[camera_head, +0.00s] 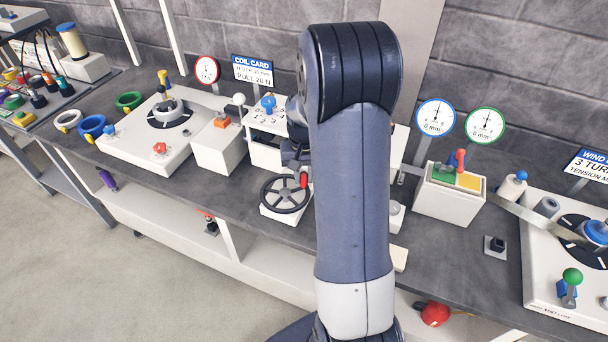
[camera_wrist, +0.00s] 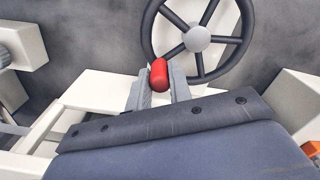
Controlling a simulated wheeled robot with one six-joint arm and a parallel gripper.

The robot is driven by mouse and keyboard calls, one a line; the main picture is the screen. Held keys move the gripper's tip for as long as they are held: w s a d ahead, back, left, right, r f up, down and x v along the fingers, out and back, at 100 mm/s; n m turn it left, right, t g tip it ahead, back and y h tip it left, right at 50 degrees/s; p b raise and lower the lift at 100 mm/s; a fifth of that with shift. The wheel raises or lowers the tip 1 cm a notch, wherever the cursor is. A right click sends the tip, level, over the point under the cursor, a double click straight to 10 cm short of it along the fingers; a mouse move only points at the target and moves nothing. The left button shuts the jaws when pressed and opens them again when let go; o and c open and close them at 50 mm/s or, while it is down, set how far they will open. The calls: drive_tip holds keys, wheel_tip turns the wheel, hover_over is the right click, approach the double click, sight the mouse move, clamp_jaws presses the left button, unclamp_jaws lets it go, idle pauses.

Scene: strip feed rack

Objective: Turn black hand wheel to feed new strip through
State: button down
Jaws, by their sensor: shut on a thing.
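The black hand wheel (camera_head: 285,194) has several spokes and a grey hub, and stands at the front middle of the bench, left of my arm. In the wrist view the wheel (camera_wrist: 232,70) fills the top middle. Its red handle knob (camera_wrist: 159,74) sits between the fingers of my gripper (camera_wrist: 158,84), which is shut on it at the rim's lower left. In the head view the red knob (camera_head: 304,180) shows at the wheel's right side, and my arm hides much of the gripper. A metal strip (camera_head: 533,217) runs at the right machine.
A white block with green and yellow pads (camera_head: 447,190) stands right of my arm. A white reel unit (camera_head: 150,135) is at the left. Round gauges (camera_head: 435,119) stand behind. The bench front is mostly bare between the wheel and the left unit.

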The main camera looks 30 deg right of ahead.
drive_tip(key=c, duration=1.3)
unclamp_jaws()
wheel_tip(320, 180, up, 11)
drive_tip(key=shift+f+b, duration=0.1)
drive_tip(key=shift+b, duration=0.3)
wheel_tip(320, 180, down, 11)
drive_tip(key=shift+p, duration=0.45)
drive_tip(key=shift+s+a+m, duration=0.1)
drive_tip(key=shift+s+m, duration=0.25)
drive_tip(key=shift+m, duration=0.45)
